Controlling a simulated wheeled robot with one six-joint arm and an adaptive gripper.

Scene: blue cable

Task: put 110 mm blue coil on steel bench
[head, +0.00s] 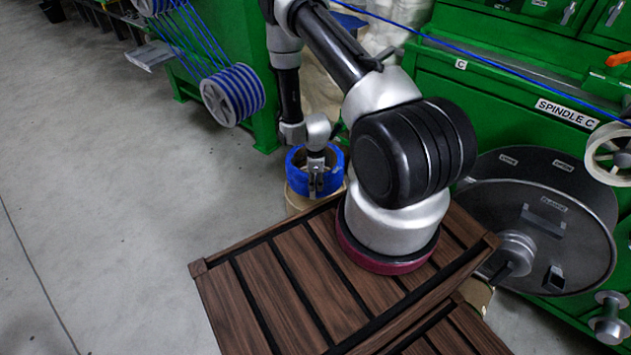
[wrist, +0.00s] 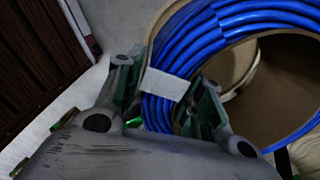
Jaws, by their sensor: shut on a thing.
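The blue coil (head: 297,159) is a ring of blue cable beyond the slatted wooden top of my base. It shows close up in the wrist view (wrist: 205,42), with a white band across its windings. My gripper (head: 316,187) points down at the coil's near side. In the wrist view my gripper (wrist: 166,90) has one finger on each side of the windings at the white band, shut on them. A round tan cardboard-like container (head: 296,201) is under the coil; whether they touch is hidden. I cannot make out a steel bench in either view.
A green machine labelled SPINDLE C (head: 480,85) stands at the right, with a large grey disc (head: 545,225). A reel of blue cable (head: 233,95) hangs at the upper left. A taut blue cable (head: 490,62) crosses the upper right. The grey floor (head: 110,210) at left is clear.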

